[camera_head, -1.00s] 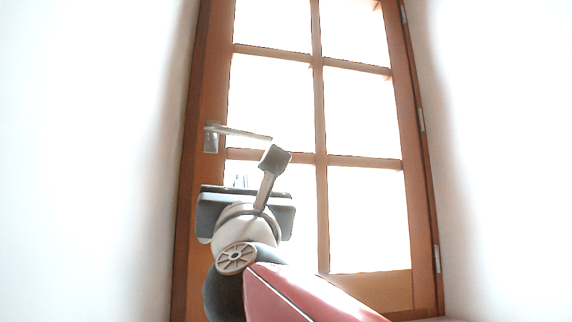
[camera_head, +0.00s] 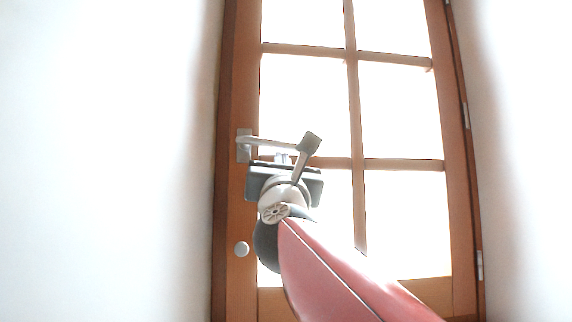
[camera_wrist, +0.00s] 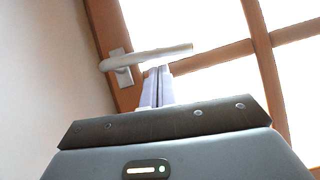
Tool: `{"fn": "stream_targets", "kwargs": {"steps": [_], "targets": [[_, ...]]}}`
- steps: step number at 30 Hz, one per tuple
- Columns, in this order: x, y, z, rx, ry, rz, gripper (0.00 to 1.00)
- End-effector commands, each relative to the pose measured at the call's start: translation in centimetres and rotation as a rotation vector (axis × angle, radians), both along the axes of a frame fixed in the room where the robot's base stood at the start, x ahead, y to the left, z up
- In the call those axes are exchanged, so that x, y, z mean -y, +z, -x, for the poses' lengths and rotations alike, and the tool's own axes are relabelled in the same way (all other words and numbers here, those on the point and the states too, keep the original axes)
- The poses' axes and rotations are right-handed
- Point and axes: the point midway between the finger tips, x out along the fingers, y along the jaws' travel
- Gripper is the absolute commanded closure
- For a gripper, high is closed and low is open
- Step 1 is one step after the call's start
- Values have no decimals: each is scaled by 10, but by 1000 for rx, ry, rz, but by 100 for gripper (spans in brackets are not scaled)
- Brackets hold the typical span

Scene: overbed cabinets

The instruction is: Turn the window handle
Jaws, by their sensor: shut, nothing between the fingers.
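The window handle (camera_head: 270,142) is a pale metal lever on a small plate on the left side of the wooden frame. It points right, close to level. In the wrist view the handle (camera_wrist: 150,57) crosses just beyond the tips of my gripper (camera_wrist: 156,72). My gripper is shut and empty, its two fingers together. The fingertips look just below the lever's middle; I cannot tell whether they touch it. In the head view my gripper (camera_head: 282,156) is partly hidden by my own wrist. The window (camera_head: 405,110) has a brown wooden frame with bright panes and looks closed.
White walls stand close on the left (camera_head: 110,160) and right (camera_head: 525,160). Hinges (camera_head: 465,115) run along the right side of the frame.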

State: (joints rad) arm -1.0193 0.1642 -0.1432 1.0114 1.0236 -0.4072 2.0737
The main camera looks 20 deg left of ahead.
Motion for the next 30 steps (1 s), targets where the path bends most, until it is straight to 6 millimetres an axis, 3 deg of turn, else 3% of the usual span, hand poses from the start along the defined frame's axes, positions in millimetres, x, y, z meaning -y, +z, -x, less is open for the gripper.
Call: {"fn": "stream_targets", "kwargs": {"steps": [14,19,30], "targets": [[1,6,-1,5,-1,6,100],[4,19,-5,43,-4,68,100],[4,24,-5,82,-1,131,100]]}}
